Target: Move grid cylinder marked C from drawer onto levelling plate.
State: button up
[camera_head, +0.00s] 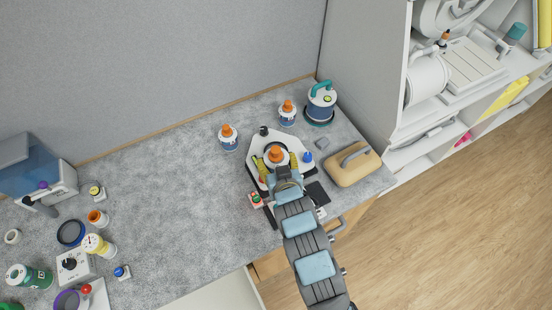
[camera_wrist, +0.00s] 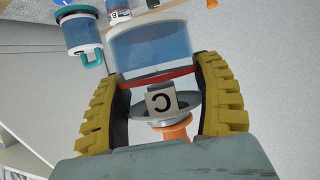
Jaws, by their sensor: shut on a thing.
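The grid cylinder marked C (camera_wrist: 147,62) is between my gripper's yellow fingers in the wrist view, with a blue body, a red ring, a C label and an orange top. My gripper (camera_wrist: 165,100) is shut on it. In the head view its orange top (camera_head: 277,154) shows at the end of my arm, over the white levelling plate (camera_head: 256,146). My gripper (camera_head: 280,166) hides part of the plate. I cannot tell whether the cylinder touches the plate. A pale panel (camera_head: 218,294) at the counter's front edge may be the open drawer.
Two orange-capped bottles, one left (camera_head: 228,138) and one right (camera_head: 287,113), stand behind the plate. A teal-handled container (camera_head: 321,103) is at the back right. A tan case (camera_head: 353,164) lies right of the plate. The counter's middle (camera_head: 160,190) is clear; several items crowd its left.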

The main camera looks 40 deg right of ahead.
jog(key=shift+s+d+f+b, duration=0.15)
jog(key=shift+s+d, duration=0.2)
jog(key=shift+d, duration=0.15)
jog(key=shift+s+d+f+b, duration=0.15)
jog(key=shift+s+d, duration=0.15)
jog(key=shift+d, duration=0.15)
jog(key=shift+d+h, duration=0.2)
jog(key=shift+h, duration=0.1)
jog(key=shift+w+d+f+b, duration=0.15)
jog(key=shift+w+f+b, duration=0.1)
jog(key=shift+b, duration=0.1)
jog(key=shift+s+a+f+p+x, duration=0.2)
jog(key=shift+f+x, duration=0.25)
jog(key=shift+x, duration=2.2)
jog(key=shift+s+a+f+p+x, duration=0.15)
jog(key=shift+f+x, duration=0.25)
jog(key=shift+x, duration=2.2)
jog(key=shift+s+a+f+p+x, duration=0.1)
jog(key=shift+f+p+x, duration=0.25)
jog(key=shift+x, duration=2.3)
jog(key=shift+f, duration=1.7)
jog(key=shift+f, duration=0.25)
jog(key=o, duration=1.3)
jog(key=shift+c, duration=0.2)
